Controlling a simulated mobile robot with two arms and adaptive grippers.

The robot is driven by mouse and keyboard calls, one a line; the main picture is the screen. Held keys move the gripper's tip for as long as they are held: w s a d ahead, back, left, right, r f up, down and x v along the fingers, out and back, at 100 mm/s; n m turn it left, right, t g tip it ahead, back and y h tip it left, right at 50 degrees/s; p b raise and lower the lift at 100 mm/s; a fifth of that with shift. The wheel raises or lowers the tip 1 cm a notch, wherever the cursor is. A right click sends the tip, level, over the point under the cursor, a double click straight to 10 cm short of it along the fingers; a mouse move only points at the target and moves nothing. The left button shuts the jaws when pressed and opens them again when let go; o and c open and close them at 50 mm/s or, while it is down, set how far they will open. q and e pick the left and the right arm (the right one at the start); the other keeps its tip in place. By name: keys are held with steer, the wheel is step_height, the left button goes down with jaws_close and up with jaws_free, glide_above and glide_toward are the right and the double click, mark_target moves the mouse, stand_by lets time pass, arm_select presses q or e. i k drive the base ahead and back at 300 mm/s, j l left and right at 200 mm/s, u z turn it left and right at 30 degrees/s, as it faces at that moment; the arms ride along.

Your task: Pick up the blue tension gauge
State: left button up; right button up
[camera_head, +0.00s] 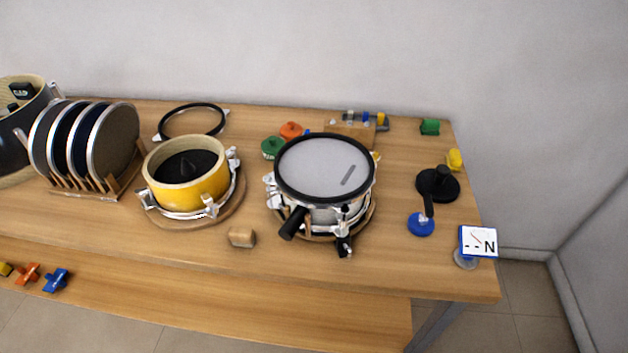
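A blue disc (421,224) lies near the right end of the table with a dark upright piece on it, just in front of a black round base (437,186). It may be the blue tension gauge, but its face is too small to read. A white display panel with a blue edge (478,241) stands at the table's front right corner on a small round foot. It shows a slanted red line and "-- N". No arm and neither of my grippers is in view.
A drum with a black hoop (325,168) stands mid-table, with black handle-like parts at its front. A yellow drum shell (187,176), a disc rack (84,145) and a wooden block (242,237) are left of it. Small green (430,127) and yellow (454,160) items lie at the right edge.

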mark_target(476, 242)
steer(key=z, duration=1.15)
